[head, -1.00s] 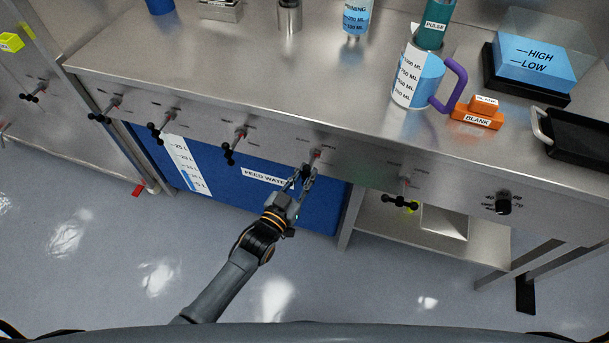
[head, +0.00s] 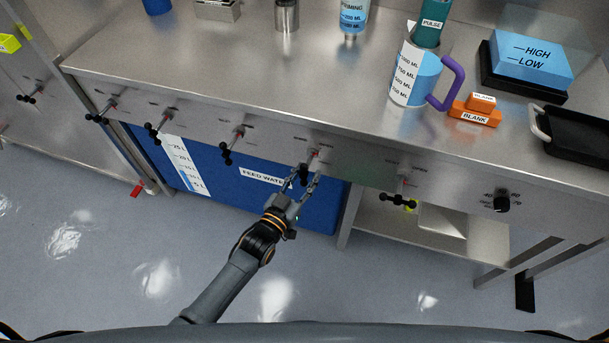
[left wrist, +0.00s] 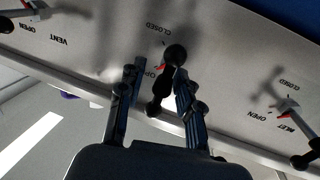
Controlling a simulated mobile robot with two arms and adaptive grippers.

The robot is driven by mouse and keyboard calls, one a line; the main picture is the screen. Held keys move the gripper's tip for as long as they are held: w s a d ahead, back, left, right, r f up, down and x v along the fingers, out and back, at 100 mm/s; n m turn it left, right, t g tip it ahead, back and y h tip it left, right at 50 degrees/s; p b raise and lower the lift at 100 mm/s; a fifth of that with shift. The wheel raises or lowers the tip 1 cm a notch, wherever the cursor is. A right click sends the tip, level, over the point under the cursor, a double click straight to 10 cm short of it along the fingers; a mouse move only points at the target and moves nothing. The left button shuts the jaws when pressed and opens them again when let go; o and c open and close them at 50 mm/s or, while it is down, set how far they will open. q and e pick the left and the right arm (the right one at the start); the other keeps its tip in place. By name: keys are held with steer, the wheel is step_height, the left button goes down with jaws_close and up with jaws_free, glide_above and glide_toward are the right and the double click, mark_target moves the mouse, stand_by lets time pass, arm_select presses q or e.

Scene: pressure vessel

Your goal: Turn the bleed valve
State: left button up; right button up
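The valve under my left gripper has a black bar handle with ball ends (head: 304,174) on the front panel of the steel bench. It also shows in the left wrist view (left wrist: 165,82), roughly crosswise to the panel's long edge, with OPEN and CLOSED marks beside it. Its name label is hidden or too small to read. My left gripper (head: 304,183) is open. In the left wrist view its fingers (left wrist: 160,75) stand either side of the handle, the right finger very close to it; contact cannot be told. My right gripper is not in view.
Similar valves flank it: the vent valve (head: 398,199) to the right and the inlet valve (head: 229,149) to the left. A dark knob (head: 502,204) is farther right. A blue feed water tank (head: 240,195) stands below. The floor in front is clear.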

arm_select(q)
steer(key=shift+a, duration=0.1)
steer(key=shift+s+a, duration=0.2)
steer(key=shift+s, duration=0.05)
steer(key=v, duration=1.1)
steer(key=shift+s, duration=0.2)
steer(key=s+a+f+n+g+y, duration=0.15)
steer(key=s+a+f, duration=0.25)
steer(key=f, duration=0.5)
steer(key=s+a+f+g+y+p, duration=0.1)
steer(key=s+a+f+g+y, duration=0.25)
steer(key=f, duration=0.55)
steer(key=s+a+f+n+g+y, duration=0.15)
steer(key=s+a+f, duration=0.25)
steer(key=f, duration=0.4)
steer(key=s+a+f+g, duration=0.2)
steer(key=s+f, duration=0.1)
steer(key=s, duration=0.4)
steer(key=s+a+f+g+y, duration=0.1)
steer(key=s+a+f+g, duration=0.1)
steer(key=s, duration=0.6)
steer(key=s+a+f+g+y+p, duration=0.1)
steer(key=s+a+f+g, duration=0.1)
steer(key=s+f+g, duration=0.2)
steer(key=s+f, duration=0.2)
steer(key=s, duration=0.2)
steer(key=shift+a+f, duration=0.15)
steer(key=shift+f, duration=0.05)
